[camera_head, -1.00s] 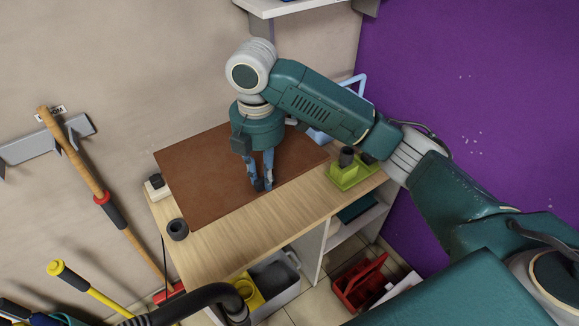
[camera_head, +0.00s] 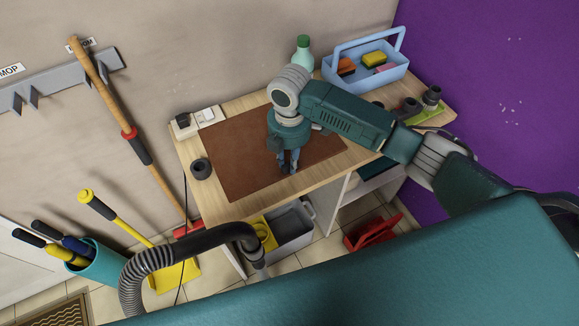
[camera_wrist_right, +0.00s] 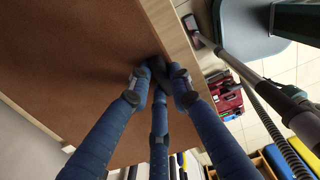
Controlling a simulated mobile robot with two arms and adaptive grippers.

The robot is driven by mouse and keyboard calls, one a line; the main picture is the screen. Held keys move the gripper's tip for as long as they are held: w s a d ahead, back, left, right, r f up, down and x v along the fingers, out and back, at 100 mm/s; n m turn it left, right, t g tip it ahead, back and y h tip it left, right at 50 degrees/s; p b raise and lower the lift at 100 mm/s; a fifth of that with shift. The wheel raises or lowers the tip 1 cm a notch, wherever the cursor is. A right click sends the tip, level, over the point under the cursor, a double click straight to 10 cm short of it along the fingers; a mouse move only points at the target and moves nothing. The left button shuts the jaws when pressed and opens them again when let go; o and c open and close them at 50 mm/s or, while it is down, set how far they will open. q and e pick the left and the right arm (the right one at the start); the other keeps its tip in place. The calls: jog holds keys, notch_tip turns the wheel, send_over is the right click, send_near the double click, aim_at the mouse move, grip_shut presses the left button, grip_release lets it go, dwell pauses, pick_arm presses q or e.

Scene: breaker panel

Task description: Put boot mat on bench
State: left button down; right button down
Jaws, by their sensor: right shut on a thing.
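The brown boot mat (camera_head: 235,150) lies flat on the wooden bench (camera_head: 222,208), covering much of its left and middle top. My right gripper (camera_head: 289,168) points down at the mat's front edge, its fingers shut on that edge. In the right wrist view, the fingers (camera_wrist_right: 160,75) come together at the mat (camera_wrist_right: 75,60), close to the bench's pale wooden edge (camera_wrist_right: 166,28). The exact pinch is partly hidden by the fingertips. My left gripper is not in view.
A blue caddy (camera_head: 365,65), a green-capped bottle (camera_head: 303,55) and a green tray (camera_head: 428,108) stand behind and right of the mat. A dark round cup (camera_head: 201,168) sits at its left. A black hose (camera_head: 165,262) and a grey bin (camera_head: 290,225) are in front.

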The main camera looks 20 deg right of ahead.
notch_tip(320, 180, down, 4)
jog(key=shift+r+p, duration=0.2)
jog(key=shift+p, duration=0.1)
jog(key=shift+w+f, duration=0.1)
jog(key=shift+f, duration=0.35)
jog(key=c, duration=2)
grip_release()
jog(key=shift+f, duration=0.2)
jog(key=o, duration=0.4)
jog(key=r+b, duration=0.1)
jog(key=r, duration=1.1)
jog(key=shift+s+r+b, duration=0.2)
jog(key=shift+b, duration=0.2)
